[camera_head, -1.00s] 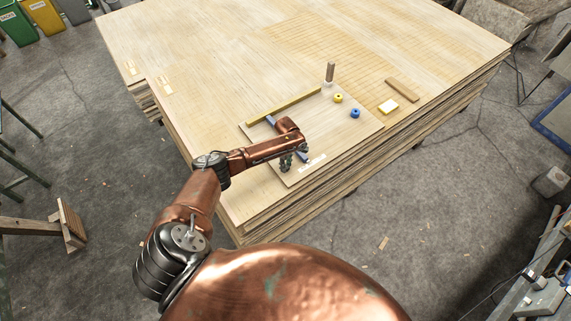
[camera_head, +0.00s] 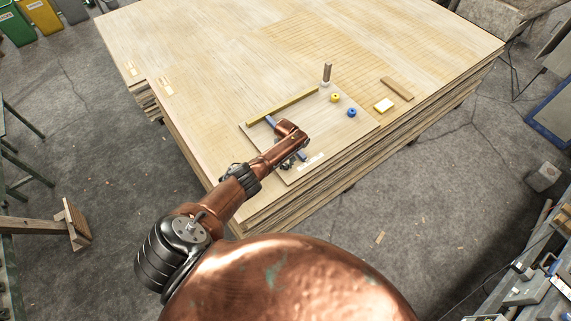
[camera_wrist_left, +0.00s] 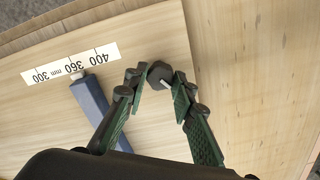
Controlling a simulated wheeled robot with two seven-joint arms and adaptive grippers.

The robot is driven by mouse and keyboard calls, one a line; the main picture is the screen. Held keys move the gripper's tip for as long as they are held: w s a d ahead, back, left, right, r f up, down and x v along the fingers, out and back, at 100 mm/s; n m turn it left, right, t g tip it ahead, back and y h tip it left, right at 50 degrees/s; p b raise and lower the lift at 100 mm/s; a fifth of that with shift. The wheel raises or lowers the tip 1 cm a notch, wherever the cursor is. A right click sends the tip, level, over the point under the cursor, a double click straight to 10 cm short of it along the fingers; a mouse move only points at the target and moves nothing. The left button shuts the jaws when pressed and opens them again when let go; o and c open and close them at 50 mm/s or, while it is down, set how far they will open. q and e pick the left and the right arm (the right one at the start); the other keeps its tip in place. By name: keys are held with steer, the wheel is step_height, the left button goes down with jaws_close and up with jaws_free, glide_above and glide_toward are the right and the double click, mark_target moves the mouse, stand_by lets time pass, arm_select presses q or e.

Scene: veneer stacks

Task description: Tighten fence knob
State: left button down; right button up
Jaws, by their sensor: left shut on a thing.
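The dark fence knob (camera_wrist_left: 158,72) shows between my left fingertips in the wrist view, near the board's edge. My left gripper (camera_wrist_left: 160,84) is shut on it, one green-padded finger on each side. In the head view the left gripper (camera_head: 287,164) is at the near edge of the thin board (camera_head: 340,135), mostly under my copper wrist, and the knob is hidden there. My right gripper is out of view.
A yellow strip (camera_head: 283,106) lies along the board's far edge.

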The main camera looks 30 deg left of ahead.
arm_select(q)
steer(key=m, duration=1.2)
steer(key=shift+w+m, duration=0.1)
steer(key=shift+m, duration=0.3)
steer(key=m+b, duration=0.1)
steer(key=m, duration=0.5)
steer(key=shift+d, duration=0.1)
steer(key=m, duration=0.4)
steer(key=shift+b, duration=0.3)
steer(key=shift+m, duration=0.9)
